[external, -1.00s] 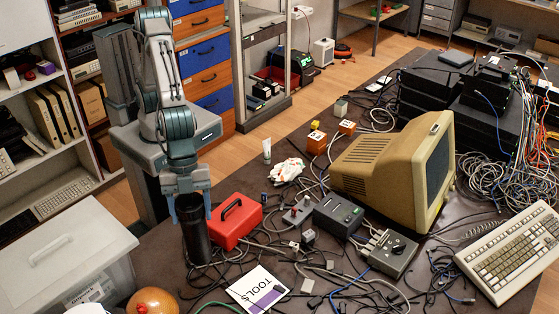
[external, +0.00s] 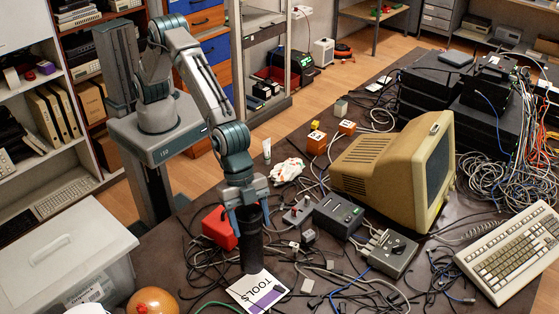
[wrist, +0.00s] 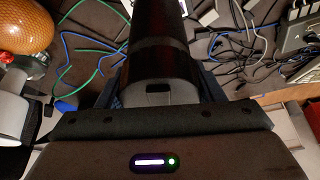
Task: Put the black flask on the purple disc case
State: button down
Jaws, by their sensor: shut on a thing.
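The black flask (external: 250,245) is upright in my gripper (external: 251,222), which is shut around its upper part. The purple disc case (external: 266,293), white with a purple band and the word TOOLS, lies flat on the dark table. The flask's lower end overlaps the case's far edge in the external view; I cannot tell whether it touches the case or hangs just above.
A red toolbox (external: 218,228) stands close to the left of my gripper. Several cables lie around the case. A black switch box (external: 338,215) and a beige monitor (external: 385,170) stand to the right. An orange ball-like thing (external: 152,302) is at the front left.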

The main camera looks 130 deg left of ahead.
aim_at(260, 245)
jog(key=shift+w+a+f, duration=0.35)
jog(key=shift+w+a, duration=0.15)
jog(key=shift+w, duration=0.1)
notch_tip(260, 245, down, 4)
jog(key=shift+r+p, duration=0.1)
jog(key=shift+p, duration=0.75)
jog(key=shift+f, duration=0.2)
jog(key=shift+f, duration=0.15)
jog(key=shift+c, duration=1.9)
grip_release()
jog(key=shift+s, duration=0.1)
